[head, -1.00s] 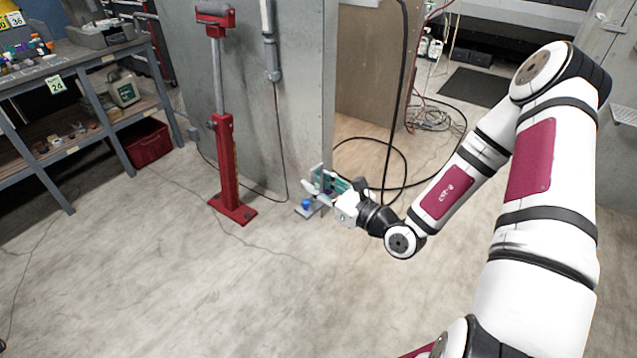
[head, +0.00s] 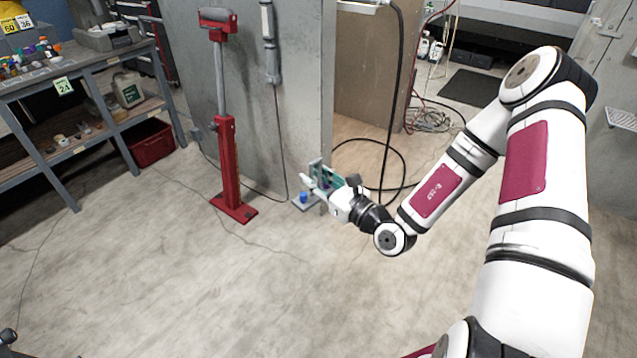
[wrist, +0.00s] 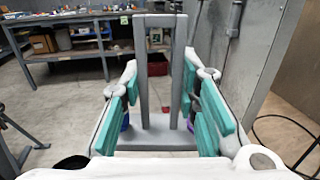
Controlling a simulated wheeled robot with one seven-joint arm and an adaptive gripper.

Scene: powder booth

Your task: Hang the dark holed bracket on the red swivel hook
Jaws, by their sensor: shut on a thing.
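My gripper (head: 320,186) is low over the floor beside the booth wall's lower corner. In the wrist view its teal-padded fingers (wrist: 163,85) stand on either side of a grey upright frame (wrist: 142,65) and appear closed against its two posts. The frame has a crossbar at the top and a flat base. I cannot tell whether this frame is the bracket; no separate dark holed bracket stands out. A blue piece (head: 304,196) sits on the base, partly behind a finger in the wrist view. I cannot make out the red swivel hook.
A red column stand (head: 229,165) with a red top stands left of the gripper against the grey booth wall (head: 300,90). A shelf bench (head: 100,60) and red bin (head: 149,143) are at the left. Black cable loops lie behind the gripper. The front floor is clear.

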